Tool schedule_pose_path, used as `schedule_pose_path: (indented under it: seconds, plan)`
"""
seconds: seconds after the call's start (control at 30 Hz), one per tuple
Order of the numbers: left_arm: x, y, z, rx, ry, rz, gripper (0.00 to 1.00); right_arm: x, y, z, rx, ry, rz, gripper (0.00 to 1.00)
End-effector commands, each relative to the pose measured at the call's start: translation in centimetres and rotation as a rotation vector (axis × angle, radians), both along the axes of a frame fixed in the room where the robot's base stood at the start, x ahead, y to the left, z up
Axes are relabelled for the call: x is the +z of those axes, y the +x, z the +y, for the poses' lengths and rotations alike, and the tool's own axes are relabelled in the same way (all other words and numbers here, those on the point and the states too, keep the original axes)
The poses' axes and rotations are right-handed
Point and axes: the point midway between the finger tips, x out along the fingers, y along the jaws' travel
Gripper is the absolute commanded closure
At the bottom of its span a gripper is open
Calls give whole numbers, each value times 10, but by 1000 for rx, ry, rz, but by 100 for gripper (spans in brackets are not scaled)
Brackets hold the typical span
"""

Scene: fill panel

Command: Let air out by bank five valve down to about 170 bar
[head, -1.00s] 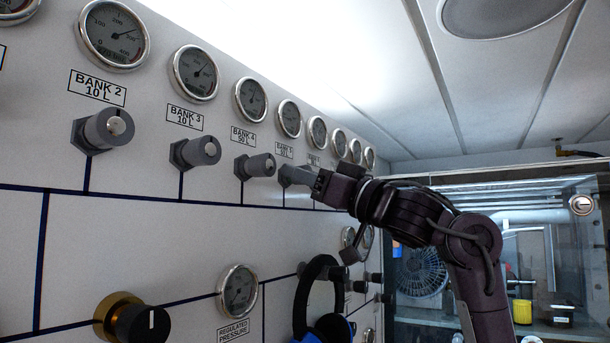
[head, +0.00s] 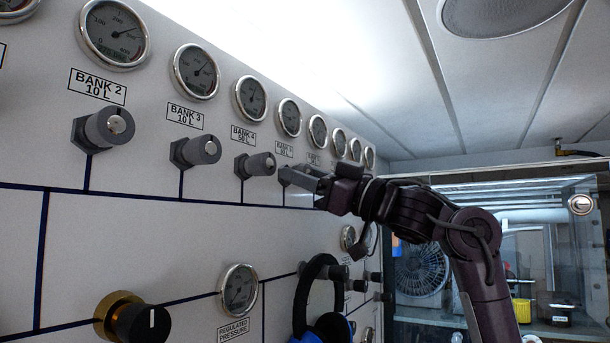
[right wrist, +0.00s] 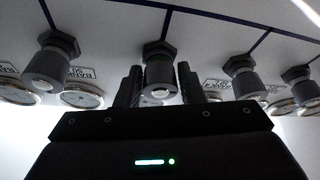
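My right gripper (head: 304,180) reaches the knob from the right. In the right wrist view, the knob (right wrist: 159,82) stands between the two dark fingers (right wrist: 160,88), one on each side. My left gripper is not in view.
The bank four valve (head: 257,165) is close on the left, with the bank three valve (head: 197,151) beyond. A regulated pressure gauge (head: 238,289) is lower on the panel. A glass-fronted cabinet (head: 500,260) stands at right.

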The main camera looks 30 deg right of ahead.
Motion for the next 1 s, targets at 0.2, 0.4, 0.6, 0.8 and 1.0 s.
schedule_pose_path:
  seconds: [0.2,0.4,0.6,0.8,1.0]
  plan:
    - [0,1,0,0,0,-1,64,0,0,0,0,1,1,49]
    - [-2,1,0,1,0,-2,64,-1,-1,-1,0,2,0,49]
    - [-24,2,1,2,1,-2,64,-16,-20,-16,-2,1,-1,49]
    - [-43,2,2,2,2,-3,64,-27,-45,-34,-1,0,-1,49]
    - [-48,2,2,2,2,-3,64,-30,-56,-43,0,0,1,49]
